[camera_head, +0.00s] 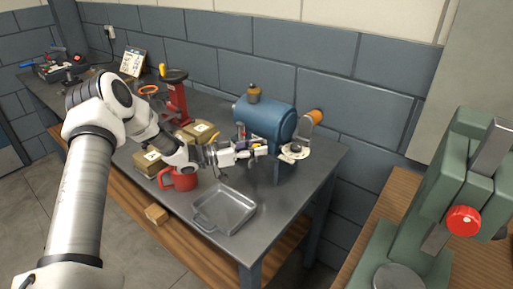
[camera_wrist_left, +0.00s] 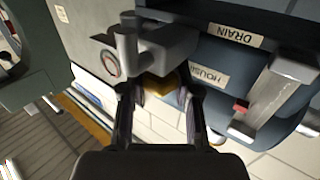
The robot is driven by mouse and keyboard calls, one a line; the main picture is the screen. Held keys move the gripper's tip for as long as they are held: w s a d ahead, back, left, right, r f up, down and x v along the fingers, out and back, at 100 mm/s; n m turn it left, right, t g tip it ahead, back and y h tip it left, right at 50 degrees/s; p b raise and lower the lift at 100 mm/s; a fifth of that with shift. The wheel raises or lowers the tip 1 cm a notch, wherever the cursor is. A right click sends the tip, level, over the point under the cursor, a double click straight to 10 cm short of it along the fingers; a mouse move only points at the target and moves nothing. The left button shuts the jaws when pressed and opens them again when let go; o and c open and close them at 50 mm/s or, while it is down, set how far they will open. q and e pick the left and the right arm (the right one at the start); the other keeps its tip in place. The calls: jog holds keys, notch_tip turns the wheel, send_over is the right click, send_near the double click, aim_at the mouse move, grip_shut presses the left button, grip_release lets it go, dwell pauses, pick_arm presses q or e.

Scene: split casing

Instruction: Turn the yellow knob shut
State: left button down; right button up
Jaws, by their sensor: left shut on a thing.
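The yellow knob (camera_wrist_left: 163,86) shows in the left wrist view, partly hidden between the fingertips of my left gripper (camera_wrist_left: 160,95). The gripper is shut on it. A grey metal fitting (camera_wrist_left: 150,45) lies just beyond the knob and covers part of it. In the head view my left gripper (camera_head: 255,150) reaches in from the left to the front of a blue casing (camera_head: 268,118) on the workbench; the knob is hard to make out there. Labels reading DRAIN (camera_wrist_left: 235,35) and HOUSE (camera_wrist_left: 208,75) are near the knob in the wrist view. My right gripper is not in view.
A red mug (camera_head: 180,179) and a grey metal tray (camera_head: 230,211) stand on the bench in front of the casing. Small boxes (camera_head: 150,162) and a red stand (camera_head: 176,100) are further left. A green press (camera_head: 440,200) with a red knob stands at the right.

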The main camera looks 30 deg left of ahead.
pick_arm(q)
jog(key=shift+m+g+h, duration=0.5)
jog(key=shift+h, duration=0.1)
jog(key=c, duration=1.1)
grip_release()
jog(key=shift+f, duration=0.1)
jog(key=v, duration=0.7)
